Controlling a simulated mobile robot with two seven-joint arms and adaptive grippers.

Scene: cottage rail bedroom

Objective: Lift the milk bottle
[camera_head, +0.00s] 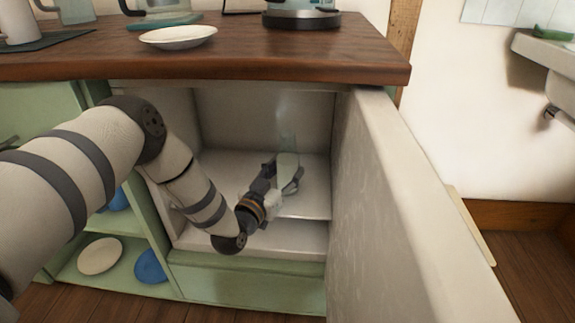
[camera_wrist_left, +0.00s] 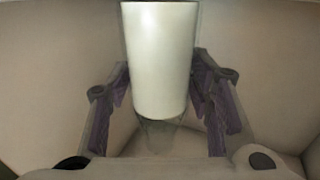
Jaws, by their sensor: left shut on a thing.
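The milk bottle (camera_head: 287,163) is a clear bottle with pale contents, inside the open white-lined compartment under the wooden counter. It stands roughly upright in the head view. My left gripper (camera_head: 283,178) reaches into the compartment and is shut on the bottle, with fingers on both sides of it. In the left wrist view the bottle (camera_wrist_left: 160,60) fills the middle as a white column of milk in clear glass, between the two fingers of the left gripper (camera_wrist_left: 166,95). I cannot tell whether the bottle's base touches the compartment shelf (camera_head: 310,205). My right gripper is not in view.
The compartment's thick door (camera_head: 390,200) stands open on the right, close to my left arm's workspace. The wooden counter (camera_head: 240,62) overhangs above, carrying a white plate (camera_head: 178,36). Left, green open shelves hold plates, including a cream plate (camera_head: 100,255) and a blue one (camera_head: 151,266).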

